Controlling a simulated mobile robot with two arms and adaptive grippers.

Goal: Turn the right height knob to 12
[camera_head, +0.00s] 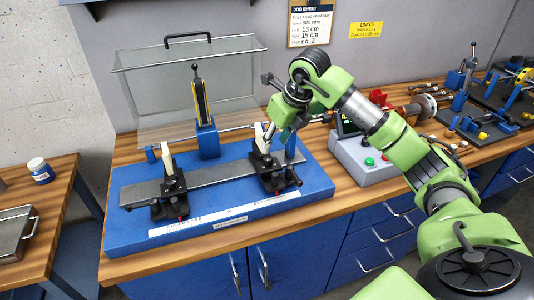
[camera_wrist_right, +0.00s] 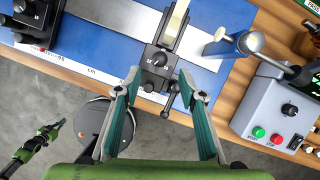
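The right height knob (camera_wrist_right: 160,58) is a small black dial with a white mark on the black right stand (camera_head: 272,176); its scale is too small to read. A pale upright plate (camera_wrist_right: 174,22) rises from this stand. My right gripper (camera_wrist_right: 159,82) is open and empty, its two teal-lined fingers apart on either side of the stand's front end and short of the knob. In the head view the gripper (camera_head: 280,122) hangs above the right stand, largely hidden by its own wrist. The left stand (camera_head: 172,198) carries a similar knob (camera_wrist_right: 19,6).
Both stands sit on a blue base (camera_head: 130,232) on the wooden bench. A small lever (camera_wrist_right: 172,97) projects at the stand's front, between my fingers. A grey control box (camera_head: 362,160) with coloured buttons stands to the right. A clear guard (camera_head: 145,95) stands behind.

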